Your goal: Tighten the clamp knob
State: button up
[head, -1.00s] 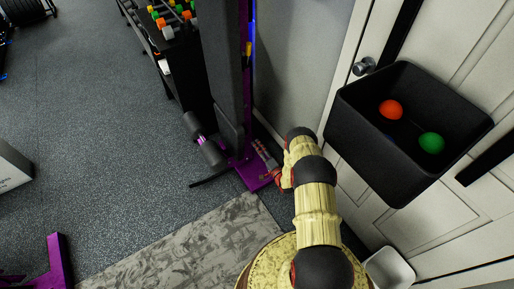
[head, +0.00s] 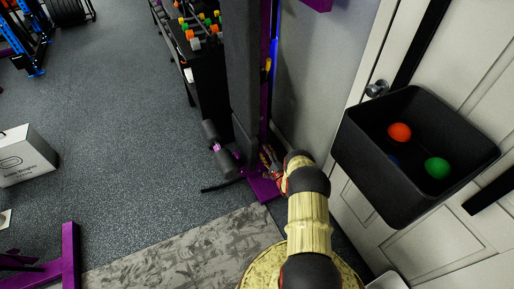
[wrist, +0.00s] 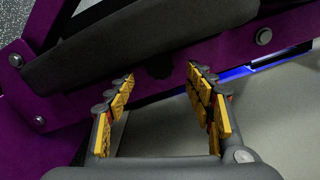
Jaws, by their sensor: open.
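A dark round shape on the purple beam (wrist: 85,118), in the wrist view, looks like the clamp knob (wrist: 160,69). It lies beyond and between my fingertips and blends into the shadow. My gripper (wrist: 160,78) is open, with yellow-padded fingers apart and nothing between them. I cannot tell whether it touches the knob. In the head view my gripper (head: 268,158) is small, partly hidden by my arm, beside the purple base of the upright bench. The knob cannot be made out there.
A dark bench pad (wrist: 150,40) lies close above the beam. A foam roller (head: 219,148) sticks out left of the purple base. A dumbbell rack (head: 174,62) stands behind. Open floor lies left.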

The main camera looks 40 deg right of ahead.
jog(key=shift+b+x, duration=0.8)
jog(key=shift+x, duration=1.75)
jog(key=c, duration=0.3)
jog(key=c, duration=0.8)
jog(key=shift+c, duration=0.2)
jog(key=n, duration=0.4)
jog(key=shift+a+n, duration=0.1)
jog(key=shift+n, duration=0.3)
jog(key=o, duration=1.1)
jog(key=shift+o, duration=0.2)
